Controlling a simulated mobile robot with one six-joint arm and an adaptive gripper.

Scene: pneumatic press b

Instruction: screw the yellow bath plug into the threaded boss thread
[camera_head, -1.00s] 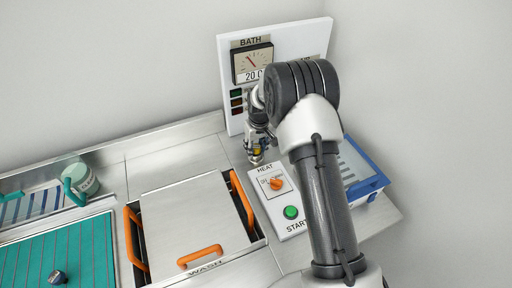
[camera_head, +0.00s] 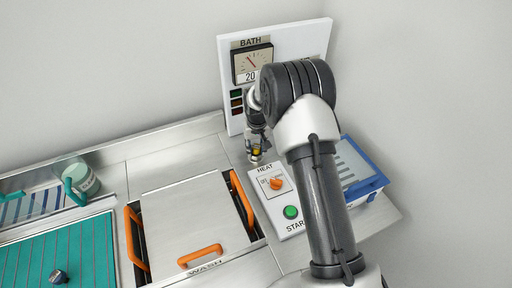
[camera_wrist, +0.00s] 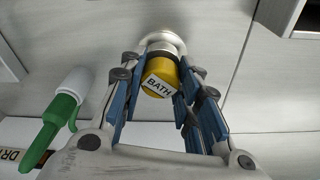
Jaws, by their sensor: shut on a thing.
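The yellow bath plug (camera_wrist: 161,72), with a white BATH label, is between the fingers of my gripper (camera_wrist: 155,98) in the wrist view. My gripper is shut on it. A round pale metal boss (camera_wrist: 161,42) shows right at the plug's far end; I cannot tell how far the plug is in its thread. In the head view my gripper (camera_head: 256,155) points down at the steel counter behind the HEAT panel, with a bit of the yellow plug (camera_head: 257,149) showing. The boss is hidden there.
A HEAT panel (camera_head: 283,205) with an orange knob and green button stands just in front. A lidded wash basin (camera_head: 190,215) with orange handles is to the left. A BATH gauge board (camera_head: 237,107) rises behind. A blue-rimmed tray (camera_head: 372,188) is at right.

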